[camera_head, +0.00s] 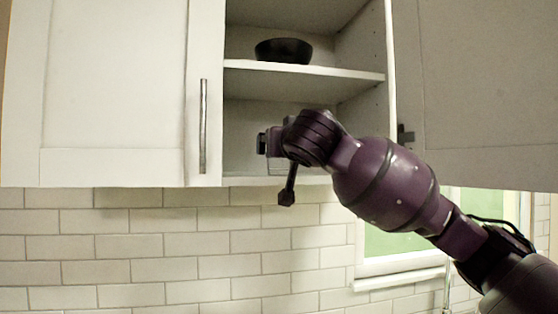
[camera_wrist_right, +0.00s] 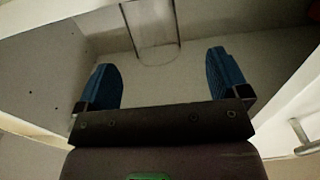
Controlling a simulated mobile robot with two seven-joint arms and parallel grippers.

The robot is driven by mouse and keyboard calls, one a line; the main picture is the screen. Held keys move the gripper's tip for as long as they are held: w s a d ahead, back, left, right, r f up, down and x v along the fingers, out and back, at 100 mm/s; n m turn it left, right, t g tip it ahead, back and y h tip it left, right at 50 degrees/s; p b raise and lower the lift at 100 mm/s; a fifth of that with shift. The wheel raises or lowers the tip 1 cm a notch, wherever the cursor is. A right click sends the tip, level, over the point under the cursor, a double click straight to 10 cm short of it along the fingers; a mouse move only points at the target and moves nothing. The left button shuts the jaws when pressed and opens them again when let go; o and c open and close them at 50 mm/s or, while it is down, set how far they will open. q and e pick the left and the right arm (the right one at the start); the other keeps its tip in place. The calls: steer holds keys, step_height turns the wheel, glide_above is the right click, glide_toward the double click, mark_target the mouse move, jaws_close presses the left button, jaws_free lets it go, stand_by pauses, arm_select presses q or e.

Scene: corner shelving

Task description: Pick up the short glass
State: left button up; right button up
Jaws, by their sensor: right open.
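The short glass (camera_wrist_right: 150,25) is clear and stands on the cabinet's lower shelf. In the right wrist view it is at the top centre, cut off by the frame's top edge. My right gripper (camera_wrist_right: 164,78) is open, with its two blue fingers spread wide and nothing between them. The glass is ahead of the fingertips, apart from them and roughly between their lines. In the head view my right gripper (camera_head: 268,143) reaches into the cabinet's lower compartment and mostly hides the glass there. My left gripper is not in view.
A dark bowl (camera_head: 284,50) sits on the middle shelf (camera_head: 340,76) above my gripper. A closed-looking white door (camera_head: 115,90) with a bar handle is at left. An open door (camera_head: 485,95) stands at right, close to my arm. White tiles lie below.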

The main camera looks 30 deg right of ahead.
steer(key=shift+x, duration=1.1)
steer(key=p+x, duration=0.1)
steer(key=x, duration=0.1)
steer(key=p+x, duration=0.1)
steer(key=x, duration=0.1)
steer(key=shift+s+d+r, duration=0.1)
steer(key=shift+s+d, duration=0.05)
steer(key=shift+d, duration=0.2)
steer(key=shift+w+d+p, duration=0.1)
steer(key=shift+w+p, duration=0.2)
steer(key=shift+w, duration=0.35)
steer(key=shift+c, duration=1.2)
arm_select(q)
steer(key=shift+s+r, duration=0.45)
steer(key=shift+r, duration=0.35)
arm_select(e)
steer(key=c, duration=0.9)
steer(key=shift+s, duration=0.1)
